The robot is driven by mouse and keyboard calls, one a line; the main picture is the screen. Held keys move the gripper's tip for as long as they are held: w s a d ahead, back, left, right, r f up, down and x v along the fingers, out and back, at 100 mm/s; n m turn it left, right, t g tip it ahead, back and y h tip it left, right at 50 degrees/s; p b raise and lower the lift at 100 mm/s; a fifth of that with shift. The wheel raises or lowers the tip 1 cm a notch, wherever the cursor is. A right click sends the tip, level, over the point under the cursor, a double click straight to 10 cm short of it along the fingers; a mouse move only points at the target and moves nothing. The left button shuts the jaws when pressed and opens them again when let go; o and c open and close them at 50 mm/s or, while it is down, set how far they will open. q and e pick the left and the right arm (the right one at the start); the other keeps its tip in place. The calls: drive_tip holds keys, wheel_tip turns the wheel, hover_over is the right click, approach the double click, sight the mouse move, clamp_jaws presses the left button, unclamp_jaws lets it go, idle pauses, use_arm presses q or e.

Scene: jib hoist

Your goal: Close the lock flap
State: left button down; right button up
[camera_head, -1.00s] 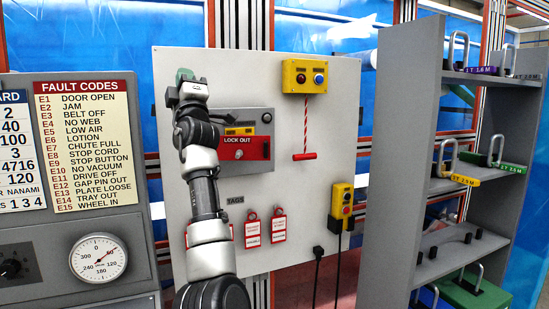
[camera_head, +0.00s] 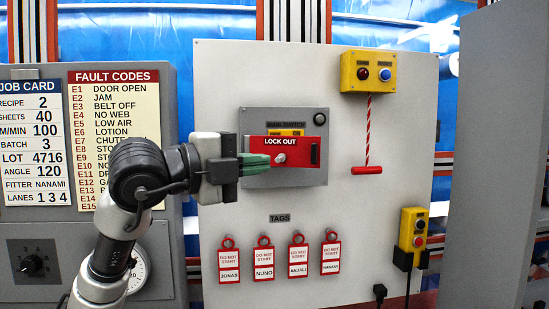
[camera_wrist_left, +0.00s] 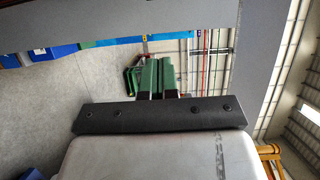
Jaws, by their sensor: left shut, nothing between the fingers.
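The lock flap is a red plate marked LOCK OUT (camera_head: 301,151) with a small silver round fitting, on the grey main switch box (camera_head: 258,120). Yellow labels show just above the flap. My left gripper (camera_head: 268,161) reaches in from the left with its green fingers together and nothing between them. Its fingertips overlap the flap's left end in the head view; I cannot tell whether they touch it. In the left wrist view the green fingers (camera_wrist_left: 157,62) lie side by side; I cannot make out the flap there. My right gripper is not in view.
Several red-and-white tags (camera_head: 264,262) hang below the switch box. A yellow button box (camera_head: 369,72) with a red pull handle (camera_head: 366,170) is to the right, and a yellow pendant (camera_head: 413,230) lower right. A grey cabinet side (camera_head: 495,150) stands at far right.

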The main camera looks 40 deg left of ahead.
sight(304, 155)
use_arm(q)
drive_tip(key=w+p, duration=0.1)
drive_tip(key=w, duration=0.3)
drive_tip(key=w+p, duration=0.2)
drive_tip(key=w, duration=0.1)
drive_tip(key=w+p, duration=0.2)
drive_tip(key=w, duration=0.2)
drive_tip(key=shift+w+d, duration=0.35)
drive_tip(key=shift+d, duration=0.1)
drive_tip(key=shift+p, duration=0.3)
